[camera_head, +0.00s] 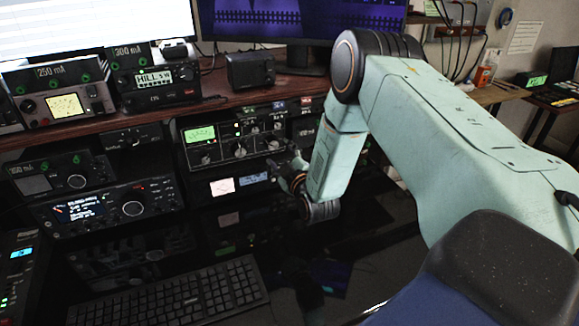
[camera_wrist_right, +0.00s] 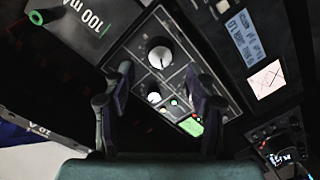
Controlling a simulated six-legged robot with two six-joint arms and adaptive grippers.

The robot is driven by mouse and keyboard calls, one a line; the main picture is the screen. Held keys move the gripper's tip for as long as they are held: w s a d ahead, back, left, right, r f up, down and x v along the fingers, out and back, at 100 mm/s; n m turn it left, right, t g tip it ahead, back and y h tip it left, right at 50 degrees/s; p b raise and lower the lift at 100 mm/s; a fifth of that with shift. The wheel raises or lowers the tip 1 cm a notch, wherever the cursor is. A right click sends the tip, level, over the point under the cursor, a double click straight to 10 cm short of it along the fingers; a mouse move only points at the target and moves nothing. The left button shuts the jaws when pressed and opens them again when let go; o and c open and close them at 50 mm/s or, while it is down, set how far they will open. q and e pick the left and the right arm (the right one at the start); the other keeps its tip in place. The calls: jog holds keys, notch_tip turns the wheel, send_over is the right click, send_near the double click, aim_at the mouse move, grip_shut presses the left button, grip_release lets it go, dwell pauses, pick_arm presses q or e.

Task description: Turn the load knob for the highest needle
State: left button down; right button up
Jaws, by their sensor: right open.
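The tuner (camera_head: 222,146) is a dark box under the shelf with a lit green meter (camera_head: 200,134) and several knobs on its face. Its labels are too small to read, so I cannot tell which knob is the load knob. My right gripper (camera_head: 287,168) is in front of the tuner's right end. In the right wrist view my right gripper (camera_wrist_right: 159,74) is open and empty. A large pale knob (camera_wrist_right: 159,54) shows between and beyond its fingertips, and a smaller knob (camera_wrist_right: 154,97) shows lower. The green meter also shows there (camera_wrist_right: 191,126), its needle unreadable. My left gripper is out of view.
A unit with a pale meter (camera_head: 222,187) and a blue display sits below the tuner. Radios (camera_head: 110,208) stand at the left, a keyboard (camera_head: 170,295) in front. The wooden shelf (camera_head: 150,108) holds meter boxes above.

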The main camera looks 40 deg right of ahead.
aim_at(274, 145)
jog(key=v, duration=0.7)
jog(key=shift+w, duration=0.15)
dwell(1.5)
jog(key=shift+n+t+y, duration=0.4)
jog(key=shift+t+y, duration=0.1)
jog(key=shift+t, duration=0.1)
jog(key=w+d+b, duration=0.1)
jog(key=w+b, duration=0.2)
jog(key=b, duration=0.1)
jog(key=w+d+b, duration=0.1)
jog(key=w+b, duration=0.2)
jog(key=b, duration=0.2)
jog(key=w+d+f+b, duration=0.1)
jog(key=w+b, duration=0.3)
jog(key=b, duration=0.1)
jog(key=shift+w+f, duration=0.1)
jog(key=shift+w, duration=0.05)
jog(key=shift+w+b, duration=0.3)
jog(key=shift+w, duration=0.1)
jog(key=c, duration=1.2)
